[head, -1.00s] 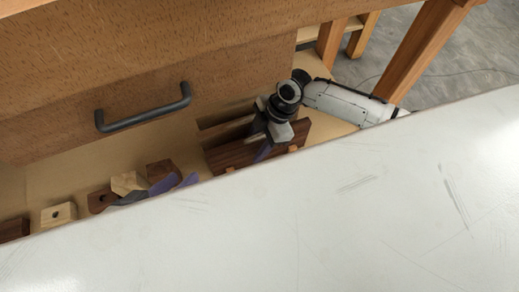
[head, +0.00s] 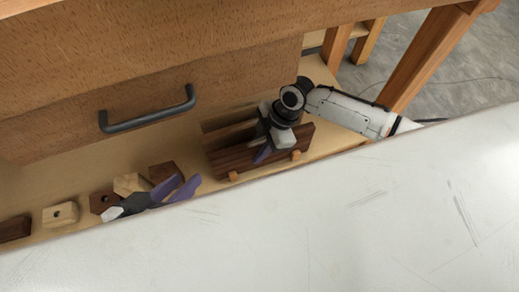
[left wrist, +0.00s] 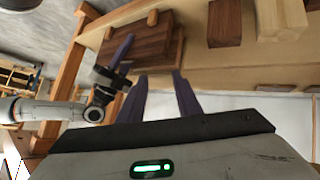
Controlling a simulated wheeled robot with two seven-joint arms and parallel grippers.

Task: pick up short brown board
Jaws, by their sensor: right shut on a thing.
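Dark brown boards (head: 225,160) stand on edge side by side in the shelf space below the drawer; I cannot tell for sure which is the short one. They also show in the left wrist view (left wrist: 155,45). My right gripper (head: 263,142) reaches down over these boards and is shut on one, a finger on either side. It also shows in the left wrist view (left wrist: 122,60), with purple fingers at the boards. My left gripper (head: 186,181) is open and empty, to the left of the boards; its two purple fingers (left wrist: 160,82) stand apart.
A wooden drawer front with a dark handle (head: 147,110) hangs behind. Brown and pale blocks, such as a pale one with a hole (head: 60,214), lie left of the boards and near my left gripper. A white scratched surface (head: 300,235) fills the front and hides what lies under it.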

